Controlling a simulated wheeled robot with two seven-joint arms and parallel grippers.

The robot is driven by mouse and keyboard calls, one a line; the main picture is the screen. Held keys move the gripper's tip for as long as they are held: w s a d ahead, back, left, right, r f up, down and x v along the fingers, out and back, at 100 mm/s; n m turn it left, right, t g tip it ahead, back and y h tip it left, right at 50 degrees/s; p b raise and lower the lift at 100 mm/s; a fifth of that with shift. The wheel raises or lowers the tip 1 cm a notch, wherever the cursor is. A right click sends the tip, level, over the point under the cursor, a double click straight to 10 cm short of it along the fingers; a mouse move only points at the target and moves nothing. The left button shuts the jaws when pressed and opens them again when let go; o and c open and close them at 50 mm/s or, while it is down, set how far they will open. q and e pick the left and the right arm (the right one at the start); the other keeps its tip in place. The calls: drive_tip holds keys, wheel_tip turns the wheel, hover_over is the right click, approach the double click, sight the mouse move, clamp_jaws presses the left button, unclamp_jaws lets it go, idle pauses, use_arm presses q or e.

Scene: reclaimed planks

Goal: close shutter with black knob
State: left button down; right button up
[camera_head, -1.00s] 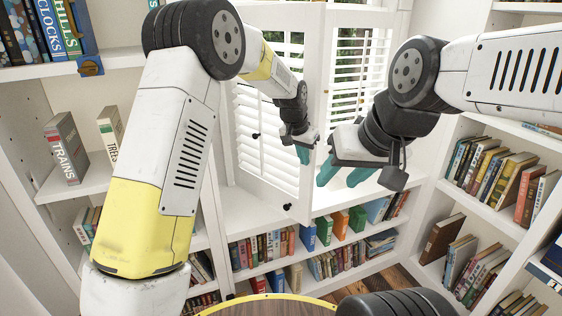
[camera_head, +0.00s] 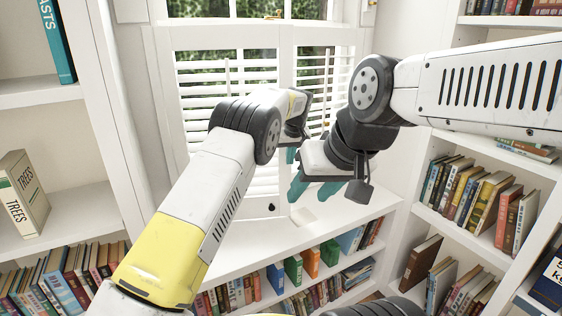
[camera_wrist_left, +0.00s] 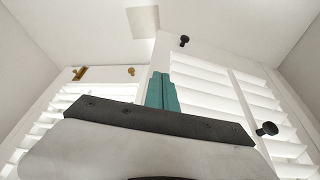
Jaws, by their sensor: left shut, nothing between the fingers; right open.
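The louvred white left shutter (camera_head: 228,75) has a black knob (camera_head: 271,207) near its lower free corner. In the left wrist view this knob (camera_wrist_left: 184,40) and a second black knob (camera_wrist_left: 267,129) show on the shutter (camera_wrist_left: 215,62), which looks angled from the other shutter (camera_wrist_left: 75,97). In the head view it looks nearly in line with the right shutter (camera_head: 322,65). My left gripper (camera_head: 291,155) is shut and empty in front of the shutters; its teal fingers (camera_wrist_left: 161,90) show in the wrist view. Contact is unclear. My right gripper (camera_head: 315,188) is open and empty, lower and nearer.
The white sill (camera_head: 335,215) below the shutters is mostly clear, with a pale flat square (camera_head: 302,216) on it. Bookshelves (camera_head: 500,225) stand at right, left and below. A brass latch (camera_wrist_left: 80,73) and brass knob (camera_wrist_left: 131,71) are on the other shutter.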

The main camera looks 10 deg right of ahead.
use_arm(q)
drive_tip(key=shift+w+d+n, duration=0.2)
drive_tip(key=shift+w+n, duration=0.1)
drive_tip(key=shift+w, duration=1)
use_arm(e)
drive_tip(key=shift+w+d, duration=0.15)
drive_tip(key=shift+w, duration=0.35)
use_arm(q)
drive_tip(key=shift+s, duration=0.1)
use_arm(e)
drive_tip(key=shift+s, duration=0.1)
